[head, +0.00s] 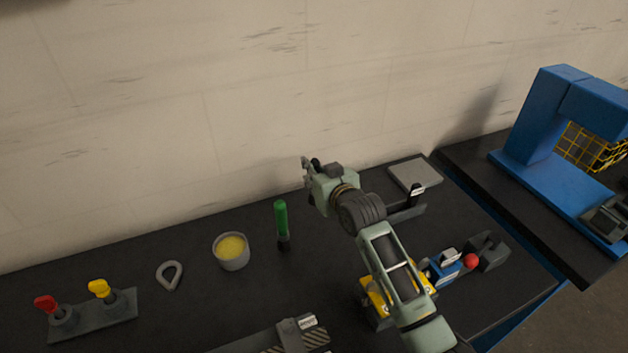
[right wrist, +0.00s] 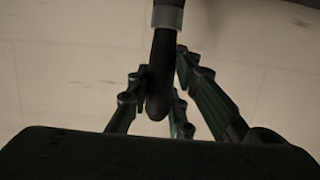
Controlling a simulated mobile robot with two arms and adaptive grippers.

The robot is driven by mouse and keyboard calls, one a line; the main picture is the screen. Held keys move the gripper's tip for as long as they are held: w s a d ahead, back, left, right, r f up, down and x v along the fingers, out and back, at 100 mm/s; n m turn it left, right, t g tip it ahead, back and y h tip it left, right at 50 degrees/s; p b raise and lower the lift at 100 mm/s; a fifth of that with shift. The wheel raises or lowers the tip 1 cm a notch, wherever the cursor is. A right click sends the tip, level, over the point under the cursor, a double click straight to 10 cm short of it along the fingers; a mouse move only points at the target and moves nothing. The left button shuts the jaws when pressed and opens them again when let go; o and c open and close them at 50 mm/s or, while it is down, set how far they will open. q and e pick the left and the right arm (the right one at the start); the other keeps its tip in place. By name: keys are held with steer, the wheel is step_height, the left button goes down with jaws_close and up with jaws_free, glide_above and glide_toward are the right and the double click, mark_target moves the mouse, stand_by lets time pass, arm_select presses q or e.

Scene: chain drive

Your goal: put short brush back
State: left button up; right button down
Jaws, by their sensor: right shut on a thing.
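My right gripper (head: 308,172) is raised above the back of the bench, near the wall. In the right wrist view its fingers (right wrist: 160,100) are shut on a dark rod with a rounded end and a grey collar (right wrist: 166,18), which looks like the short brush (right wrist: 162,65). The brush's far end runs out of the top of that view. In the head view the held brush is mostly hidden by the gripper. A green-handled tool (head: 281,218) with a black lower end stands left of my right gripper, apart from it. My left gripper is not in view.
A grey pot with yellow contents (head: 231,252), a grey ring (head: 169,275) and a rack with red and yellow keys (head: 95,318) lie left. A grey plate (head: 415,174) and small black bracket (head: 408,212) are right. A blue press (head: 540,130) stands far right.

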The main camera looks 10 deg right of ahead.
step_height(320, 180, down, 4)
steer(key=shift+r+p, duration=0.1)
steer(key=shift+p, duration=0.45)
steer(key=shift+f, duration=0.25)
steer(key=c, duration=1.6)
jaws_free()
steer(key=shift+s+r, duration=0.1)
steer(key=shift+r, duration=0.05)
steer(key=shift+s+d, duration=0.1)
steer(key=shift+s, duration=0.15)
steer(key=b+v, duration=0.1)
steer(key=v, duration=1)
steer(key=shift+s+r+b, duration=0.15)
steer(key=shift+b, duration=0.15)
